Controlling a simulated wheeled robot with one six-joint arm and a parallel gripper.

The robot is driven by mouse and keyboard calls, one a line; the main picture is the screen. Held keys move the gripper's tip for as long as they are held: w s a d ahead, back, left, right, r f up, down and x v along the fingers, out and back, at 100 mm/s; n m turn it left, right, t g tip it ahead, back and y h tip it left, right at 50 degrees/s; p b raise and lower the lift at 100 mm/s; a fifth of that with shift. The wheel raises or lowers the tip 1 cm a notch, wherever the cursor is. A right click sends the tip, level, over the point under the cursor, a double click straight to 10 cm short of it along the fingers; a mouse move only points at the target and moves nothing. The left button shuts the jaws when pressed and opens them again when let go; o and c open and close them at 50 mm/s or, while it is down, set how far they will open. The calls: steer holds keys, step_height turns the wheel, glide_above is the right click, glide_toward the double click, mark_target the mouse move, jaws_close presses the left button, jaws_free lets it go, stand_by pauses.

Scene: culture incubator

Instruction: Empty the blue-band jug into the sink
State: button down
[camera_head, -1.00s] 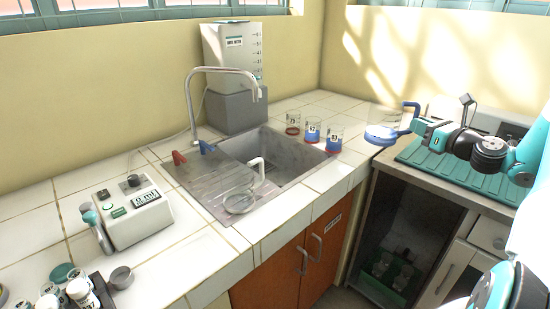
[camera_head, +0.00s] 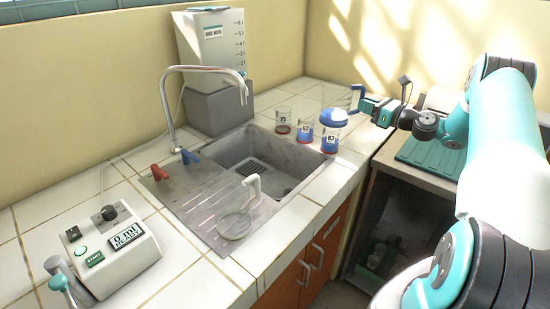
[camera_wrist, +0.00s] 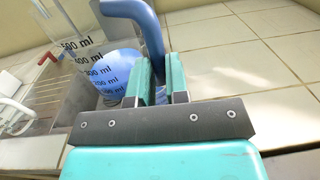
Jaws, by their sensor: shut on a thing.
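The blue-band jug is a clear jug with a blue handle (camera_head: 357,97) and blue liquid (camera_head: 333,117) in its bottom. My gripper (camera_head: 365,104) is shut on the handle and holds the jug in the air near the beakers, right of the sink (camera_head: 232,147). In the wrist view my green fingers (camera_wrist: 160,78) close around the blue handle (camera_wrist: 138,12), and the jug's millilitre marks and blue liquid (camera_wrist: 108,72) show to their left. The jug looks roughly upright. The sink basin is open, with a dark drain grate.
Several small labelled beakers (camera_head: 304,133) stand between jug and sink. The tap (camera_head: 172,110) arches over the sink's left side. A white water tank (camera_head: 212,50) stands behind; a control box (camera_head: 112,245) is front left.

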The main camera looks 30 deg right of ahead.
steer(key=shift+w+a+f+n+g+y+p, duration=0.15)
steer(key=shift+w+a+f+n+y+p, duration=0.15)
steer(key=shift+w, duration=0.4)
steer(key=shift+w+a+f+n+g+y+p, duration=0.25)
steer(key=shift+w+a+y, duration=0.1)
steer(key=shift+w, duration=0.3)
steer(key=shift+w+a+f+n+g+y+p, duration=0.1)
steer(key=shift+w+a+f+n+y+p, duration=0.2)
steer(key=shift+w, duration=0.4)
steer(key=shift+r, duration=0.1)
